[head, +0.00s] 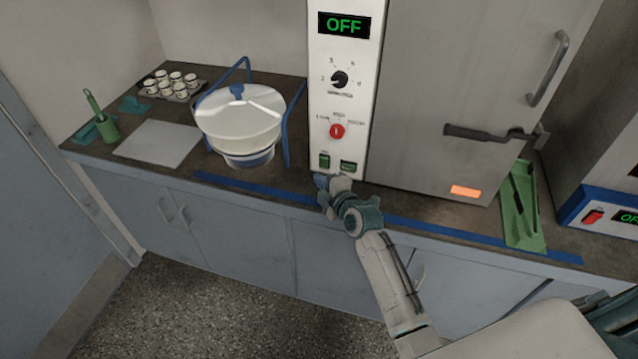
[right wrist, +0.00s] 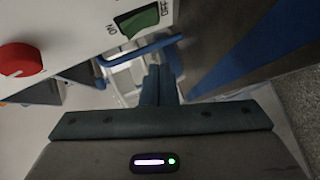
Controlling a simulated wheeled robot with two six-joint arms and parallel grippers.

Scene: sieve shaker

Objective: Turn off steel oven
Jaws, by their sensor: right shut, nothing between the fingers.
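The steel oven (head: 445,90) stands on the counter with its door shut. Its white control panel (head: 322,75) has a display (head: 344,25) reading OFF in green. Below it are a black dial (head: 340,79), a red knob (head: 337,131) and two green switches, the left one (head: 324,161) and the right one (head: 348,166). My right gripper (head: 322,181) is shut and empty, just below the left switch. In the right wrist view, the closed fingers (right wrist: 160,85) are near a green rocker switch (right wrist: 140,20) labelled ON and OFF. My left gripper is not in view.
A white sieve bowl (head: 240,125) in a blue frame stands left of the oven. A grey plate (head: 158,143), a green brush (head: 100,117) and a tray of small cups (head: 172,86) are farther left. A green holder (head: 522,210) stands at the oven's right. Blue tape (head: 250,187) runs along the counter front.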

